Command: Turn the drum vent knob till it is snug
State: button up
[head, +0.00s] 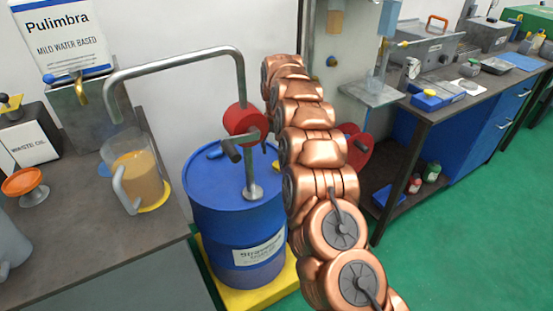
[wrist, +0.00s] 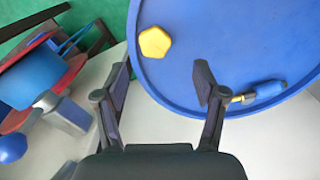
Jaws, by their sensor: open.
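The blue drum (head: 235,200) stands on a yellow base, with a red rotary pump on its lid; its blue top (wrist: 215,30) fills the upper right of the wrist view. A yellow lobed knob (wrist: 155,42) sits on that top near the rim. I take it as the vent knob; how tight it is cannot be told. My gripper (wrist: 162,82) is open and empty, its fingers spread either side below the knob in the picture, apart from it.
A blue-handled brass fitting (wrist: 265,92) lies on the drum top beside the right finger. The red pump (head: 243,120) and its grey pipe (head: 180,60) rise over the drum. A bench with a jug (head: 138,178) stands left, another bench (head: 465,95) right. Green floor is clear at lower right.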

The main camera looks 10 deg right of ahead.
aim_at(278, 164)
jog(key=f, duration=0.4)
jog(key=d+f+p, duration=0.1)
jog(key=f, duration=0.2)
jog(key=shift+a, duration=0.1)
jog(key=c, duration=1.1)
